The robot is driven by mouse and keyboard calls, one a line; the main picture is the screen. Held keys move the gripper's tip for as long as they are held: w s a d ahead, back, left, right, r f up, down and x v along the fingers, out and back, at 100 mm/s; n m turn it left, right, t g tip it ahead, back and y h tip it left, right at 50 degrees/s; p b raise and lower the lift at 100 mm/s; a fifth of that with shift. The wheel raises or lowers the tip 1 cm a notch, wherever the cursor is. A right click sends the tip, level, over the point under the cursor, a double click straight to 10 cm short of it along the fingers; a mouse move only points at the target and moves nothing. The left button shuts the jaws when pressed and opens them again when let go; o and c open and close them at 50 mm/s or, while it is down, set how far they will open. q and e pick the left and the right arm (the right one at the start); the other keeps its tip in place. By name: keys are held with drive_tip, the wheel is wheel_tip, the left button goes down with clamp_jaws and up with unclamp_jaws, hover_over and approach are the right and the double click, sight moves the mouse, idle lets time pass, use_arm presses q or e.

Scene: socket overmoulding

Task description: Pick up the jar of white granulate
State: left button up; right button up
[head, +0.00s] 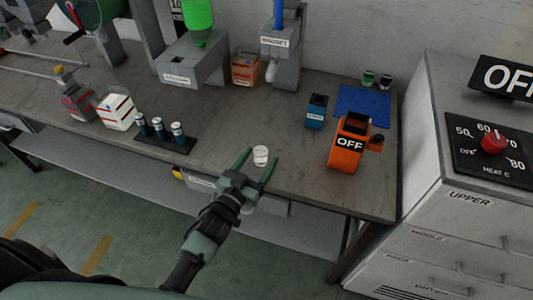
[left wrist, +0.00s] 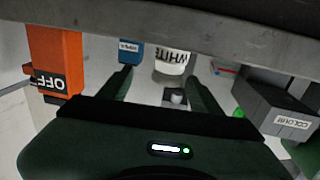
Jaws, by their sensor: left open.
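The jar of white granulate (head: 261,156) is a small pale cylinder standing near the front edge of the workbench. In the left wrist view the jar (left wrist: 172,62) shows upside down with a "WHITE" label. My left gripper (head: 257,165) is open, coming in from the front edge. Its two fingers point at the jar, with the fingertips to either side of it in the picture. In the left wrist view the fingertips (left wrist: 160,68) also flank the jar, which sits nearer the right finger. I cannot tell how far the jar reaches between the fingers. My right gripper is not in view.
An orange box marked OFF (head: 346,155) and a small blue container (head: 316,112) stand right of the jar. A blue mat (head: 365,100) lies behind. Bare bench (head: 225,120) surrounds the jar.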

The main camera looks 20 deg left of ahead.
use_arm(q)
drive_tip(key=w+p, duration=0.1)
drive_tip(key=w, duration=0.4)
drive_tip(key=shift+w, duration=0.6)
drive_tip(key=shift+c, duration=0.2)
clamp_jaws()
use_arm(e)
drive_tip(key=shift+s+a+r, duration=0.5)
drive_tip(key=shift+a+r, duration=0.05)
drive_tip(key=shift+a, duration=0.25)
